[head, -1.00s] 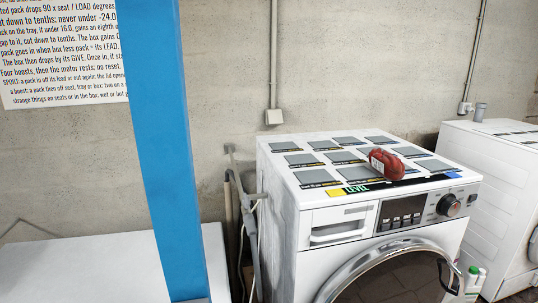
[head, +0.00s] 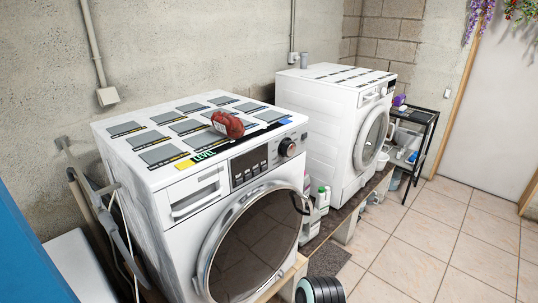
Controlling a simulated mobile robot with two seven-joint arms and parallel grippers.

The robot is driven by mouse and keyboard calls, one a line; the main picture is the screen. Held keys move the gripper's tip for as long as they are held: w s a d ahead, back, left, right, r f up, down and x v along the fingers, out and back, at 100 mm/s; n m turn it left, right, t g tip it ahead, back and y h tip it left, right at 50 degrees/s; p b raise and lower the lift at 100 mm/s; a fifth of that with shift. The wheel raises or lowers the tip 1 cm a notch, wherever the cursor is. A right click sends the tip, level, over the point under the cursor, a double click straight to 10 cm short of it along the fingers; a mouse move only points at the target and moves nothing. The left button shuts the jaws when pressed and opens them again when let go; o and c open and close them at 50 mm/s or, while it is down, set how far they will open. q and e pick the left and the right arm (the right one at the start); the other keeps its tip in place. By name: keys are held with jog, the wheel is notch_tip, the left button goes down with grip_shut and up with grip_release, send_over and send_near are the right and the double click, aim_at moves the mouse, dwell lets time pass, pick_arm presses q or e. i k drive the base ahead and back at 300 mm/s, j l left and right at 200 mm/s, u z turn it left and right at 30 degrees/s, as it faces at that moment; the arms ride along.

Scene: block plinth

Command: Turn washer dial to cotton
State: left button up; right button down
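The nearer washer (head: 150,210) is white with a large dark round door (head: 255,240). Its dial (head: 287,147) is a dark knob with a light rim at the right of the front panel, beside a dark panel of buttons (head: 249,165). The dial's markings are too small to read, so I cannot tell its setting. A red, rounded pack (head: 228,124) lies on the washer's top among several grey pads and a "LEVEL" label (head: 205,155). Neither of my grippers shows in the head view.
A second white machine (head: 325,115) stands to the right with a gap between. Bottles (head: 322,198) stand in that gap. A black shelf rack (head: 412,135) stands beyond. A blue post (head: 25,255) fills the lower left. Tiled floor (head: 430,235) is clear at the right.

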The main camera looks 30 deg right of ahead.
aim_at(287, 149)
jog(key=l+z, duration=0.2)
jog(key=z, duration=0.15)
jog(key=k+l+z, duration=0.1)
jog(key=z, duration=0.25)
jog(key=l+z, duration=0.35)
jog(key=j, duration=0.05)
